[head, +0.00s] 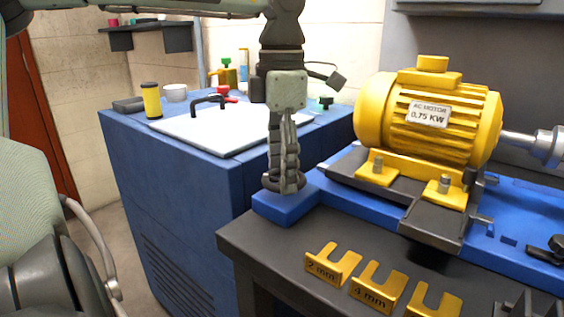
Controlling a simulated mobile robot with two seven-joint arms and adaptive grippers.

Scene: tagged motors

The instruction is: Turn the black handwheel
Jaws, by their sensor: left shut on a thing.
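The black handwheel (269,183) is a small dark ring at the left end of the blue machine base, just above the base's end block (287,205). My left gripper (286,184) points straight down over it, with its fingers shut on the handwheel. The fingers cover the middle of the wheel, so only parts of its dark rim show. My right gripper is not in view.
A yellow motor (430,115) stands close to the right of my gripper. Yellow slotted shims (333,262) lie on the dark bench (262,248) in front. A blue cabinet (175,185) with several items on top stands behind on the left.

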